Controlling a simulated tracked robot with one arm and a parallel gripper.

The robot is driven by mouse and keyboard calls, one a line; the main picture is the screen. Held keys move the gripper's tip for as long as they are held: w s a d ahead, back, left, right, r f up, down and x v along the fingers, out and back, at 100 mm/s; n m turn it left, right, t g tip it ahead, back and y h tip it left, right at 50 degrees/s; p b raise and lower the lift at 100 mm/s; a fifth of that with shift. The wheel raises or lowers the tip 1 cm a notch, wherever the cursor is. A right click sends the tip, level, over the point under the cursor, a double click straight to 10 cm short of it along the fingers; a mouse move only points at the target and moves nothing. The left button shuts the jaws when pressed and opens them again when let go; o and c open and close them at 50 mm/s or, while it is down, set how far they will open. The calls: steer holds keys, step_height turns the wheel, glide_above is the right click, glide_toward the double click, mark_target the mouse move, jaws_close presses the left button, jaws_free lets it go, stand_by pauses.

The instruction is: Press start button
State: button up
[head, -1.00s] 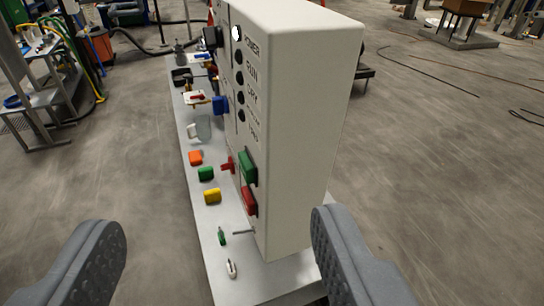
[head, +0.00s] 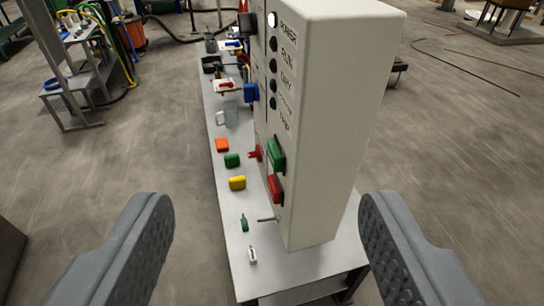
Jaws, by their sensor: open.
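A tall pale control box (head: 330,130) stands on a long light-grey bench (head: 229,215), seen at a steep angle from its side. On its left-facing panel are a green button (head: 276,154) and, just below it, a red button (head: 275,189). No start label is readable on either. Above them is a column of lamps labelled POWER, RUN, DRY and one ending in "P"; the top lamp (head: 272,19) is lit white. My gripper (head: 268,215) is open and empty. Its two grey padded fingers are wide apart, nearer the camera than the box, touching nothing.
A cart with hoses (head: 85,60) stands at the far left. Floor is open on both sides.

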stand_by(0.4)
jaws_close()
stand_by(1.6)
